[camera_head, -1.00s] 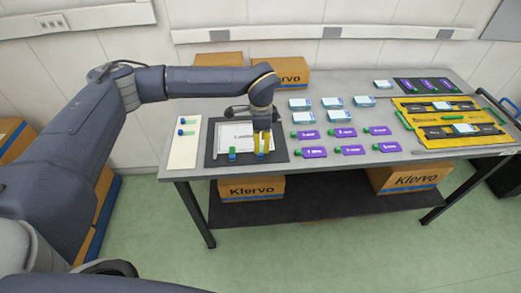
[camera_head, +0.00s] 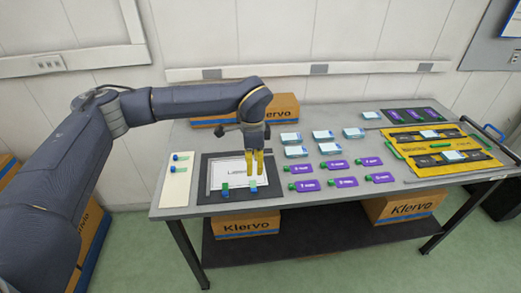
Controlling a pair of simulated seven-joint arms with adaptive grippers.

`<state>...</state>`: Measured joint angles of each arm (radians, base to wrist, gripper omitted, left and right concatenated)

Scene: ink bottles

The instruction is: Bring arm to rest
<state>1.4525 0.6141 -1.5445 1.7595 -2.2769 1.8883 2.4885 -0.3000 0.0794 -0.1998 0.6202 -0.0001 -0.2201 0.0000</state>
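My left gripper (camera_head: 256,174) has yellow fingers pointing down over the dark mat (camera_head: 270,190) with its white labelled sheet. The fingers are slightly apart and nothing shows between them. Two small bottles with blue and green parts stand at the front of the mat. One bottle (camera_head: 225,191) is left of the fingers; the other bottle (camera_head: 253,190) is just below the fingertips and looks apart from them. My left arm reaches in from the left, bent down at the wrist. My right gripper is not in view.
On the table (camera_head: 300,206) a pale strip (camera_head: 174,190) holds two more bottles at left. Several purple pouches (camera_head: 340,182) and white-blue boxes (camera_head: 323,136) lie right of the mat. A yellow tray (camera_head: 425,178) is at right. Cartons (camera_head: 247,221) sit on the shelf below.

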